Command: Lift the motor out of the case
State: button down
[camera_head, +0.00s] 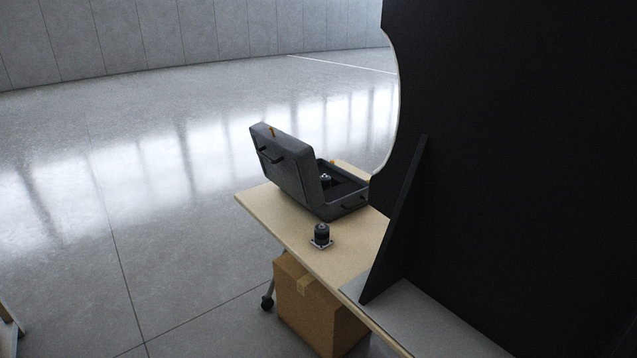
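The open grey case (345,207) stands on the wooden table with its lid (283,172) raised on the left side. Inside the case a small dark motor (325,178) with a bright top shows partly past the lid edge. The lid hides much of the case's inside. A second dark, round motor-like part (321,234) stands upright on a pale square plate on the table in front of the case. My gripper is not in this view.
The wooden table (290,225) has bare room in front of the case. A large black panel (500,120) covers the right side and hides part of the table. A cardboard box (318,312) stands below. Open grey floor lies to the left.

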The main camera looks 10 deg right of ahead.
aim_at(325, 180)
jog(key=i+j+z, duration=0.35)
jog(key=i+j, duration=0.85)
jog(key=i, duration=0.55)
jog(key=i+j+z, duration=0.3)
jog(key=i+j, duration=1.25)
jog(key=j, duration=0.1)
